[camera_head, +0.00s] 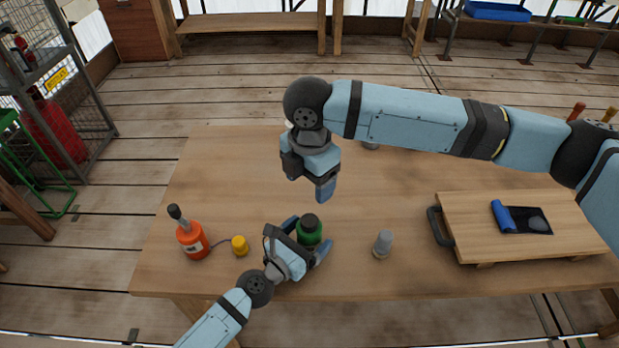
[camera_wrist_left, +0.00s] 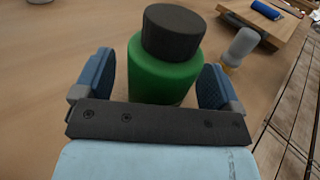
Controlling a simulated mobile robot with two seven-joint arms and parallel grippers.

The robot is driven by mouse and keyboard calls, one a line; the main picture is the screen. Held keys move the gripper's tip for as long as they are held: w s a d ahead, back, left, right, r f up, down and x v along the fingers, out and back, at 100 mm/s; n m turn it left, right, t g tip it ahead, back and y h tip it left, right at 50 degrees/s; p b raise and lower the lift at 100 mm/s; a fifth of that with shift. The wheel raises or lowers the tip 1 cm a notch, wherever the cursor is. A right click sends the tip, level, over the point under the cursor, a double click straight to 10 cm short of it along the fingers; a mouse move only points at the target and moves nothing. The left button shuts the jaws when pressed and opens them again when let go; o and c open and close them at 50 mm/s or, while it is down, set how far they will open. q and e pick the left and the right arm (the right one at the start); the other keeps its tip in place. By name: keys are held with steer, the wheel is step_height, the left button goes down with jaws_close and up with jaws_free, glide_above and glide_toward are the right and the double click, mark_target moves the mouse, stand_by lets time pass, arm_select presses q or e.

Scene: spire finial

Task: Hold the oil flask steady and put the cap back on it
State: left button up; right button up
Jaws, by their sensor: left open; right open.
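A green flask (camera_head: 308,233) with a black cap (camera_head: 310,221) on its top stands upright near the table's front edge. In the left wrist view the green flask (camera_wrist_left: 165,72) and its black cap (camera_wrist_left: 173,32) fill the middle. The cap sits on top of the flask; I cannot tell how tightly. My left gripper (camera_head: 306,238) is open, with one blue finger on each side of the flask and gaps showing in the wrist view. My right gripper (camera_head: 325,190) is open and empty, above the table behind the flask, pointing down.
An orange bottle (camera_head: 193,241) with a dark nozzle stands at left, a yellow piece (camera_head: 239,245) beside it. A grey-topped cylinder (camera_head: 383,243) stands right of the flask. A wooden board (camera_head: 470,215) with a blue roller (camera_head: 502,216) lies farther right. The table's left back is clear.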

arm_select(q)
steer(key=b+v, duration=0.2)
steer(key=v, duration=0.9)
steer(key=shift+s+a+f, duration=0.15)
steer(key=shift+s+a, duration=0.1)
steer(key=shift+s, duration=0.05)
arm_select(e)
step_height(320, 180, down, 3)
steer(key=shift+r, duration=0.2)
arm_select(q)
steer(key=shift+s+a+r+b, duration=0.2)
steer(key=shift+s+a+b, duration=0.2)
steer(key=shift+s+a, duration=0.15)
arm_select(e)
steer(key=shift+f, duration=0.15)
arm_select(q)
steer(key=shift+s, duration=0.1)
arm_select(e)
steer(key=shift+s+a, duration=0.1)
